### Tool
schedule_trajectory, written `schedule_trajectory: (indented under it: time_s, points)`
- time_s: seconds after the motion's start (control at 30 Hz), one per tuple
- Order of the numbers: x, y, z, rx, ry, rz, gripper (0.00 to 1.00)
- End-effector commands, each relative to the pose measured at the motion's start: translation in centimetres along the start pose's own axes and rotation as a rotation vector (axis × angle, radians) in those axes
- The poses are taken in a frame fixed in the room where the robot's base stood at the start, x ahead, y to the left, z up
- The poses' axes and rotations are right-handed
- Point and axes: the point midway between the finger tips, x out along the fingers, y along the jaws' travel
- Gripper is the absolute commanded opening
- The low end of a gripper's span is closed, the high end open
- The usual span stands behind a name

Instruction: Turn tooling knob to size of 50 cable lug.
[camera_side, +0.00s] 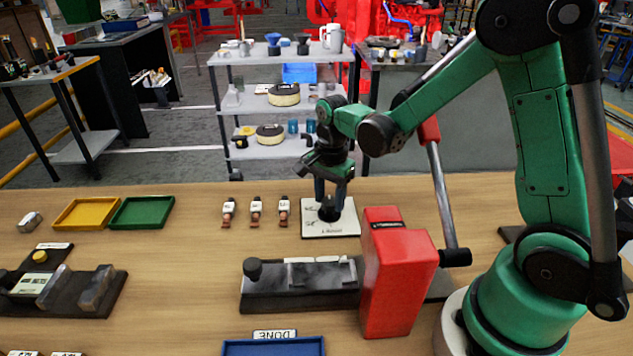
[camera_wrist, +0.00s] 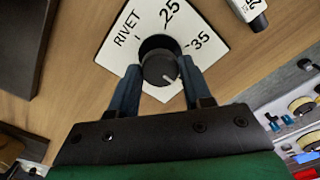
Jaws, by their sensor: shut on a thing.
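The black tooling knob (camera_wrist: 158,68) stands on a white dial plate (camera_wrist: 112,48). The plate (camera_side: 346,229) also lies on the table in the side view, under my gripper (camera_side: 332,192). My gripper points down, its two fingers shut on the sides of the knob. The wrist view shows the printed labels RIVET, 25 and 35; the dial's near part is hidden by the fingers and gripper body, and no 50 is readable. A pale mark on the knob points to the lower right of that view, past the 35.
A red press (camera_side: 396,280) with a long lever (camera_side: 440,190) stands close in front of the plate. A dark tool base (camera_side: 300,292) lies left of it. Yellow (camera_side: 88,213) and green (camera_side: 141,212) trays are at left; a blue DONE tray (camera_side: 274,347) is at the front.

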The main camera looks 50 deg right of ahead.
Motion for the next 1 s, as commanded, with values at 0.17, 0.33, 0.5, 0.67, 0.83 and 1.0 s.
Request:
schedule_trajectory:
  time_s: [0.17,0.33,0.5,0.67,0.83,1.0]
  points:
    - [0.0,0.0,0.0,0.002,0.000,0.000,0.00]
    - [0.0,0.0,0.0,0.001,0.000,0.000,0.69]
    - [0.0,0.0,0.0,0.000,0.000,0.000,0.75]
    - [-0.1,0.0,0.0,0.000,0.000,0.000,0.75]
    - [-1.6,0.0,0.0,0.000,0.000,0.000,0.75]
    - [-3.9,0.0,0.0,0.000,0.000,0.000,0.75]
